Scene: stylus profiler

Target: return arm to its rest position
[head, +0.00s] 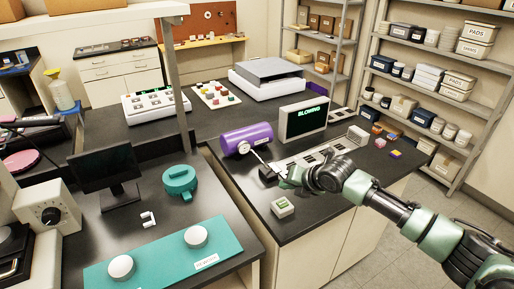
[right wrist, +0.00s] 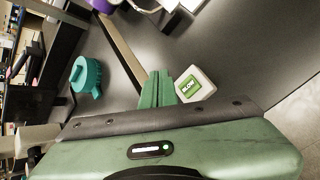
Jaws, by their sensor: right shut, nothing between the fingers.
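My right gripper (head: 284,181) reaches in from the right over the dark bench top. In the right wrist view its two green fingers (right wrist: 157,90) are together with nothing between them. A small white box with a green label reading BLOW (right wrist: 189,85) shows just right of the fingertips; it also sits on the bench below the gripper in the head view (head: 282,207). A purple cylinder (head: 247,138) lies behind the gripper, with a thin pale rod (head: 259,157) running from it toward a dark block (head: 267,173). Contact between gripper and block cannot be told. My left gripper is not in view.
A display reading BLOWING (head: 304,121) stands behind the gripper, with a pale slotted strip (head: 312,156) in front. A teal lidded pot (head: 180,180), a black monitor (head: 108,172) and a teal mat (head: 165,258) occupy the left bench. Shelves (head: 437,85) stand at the right.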

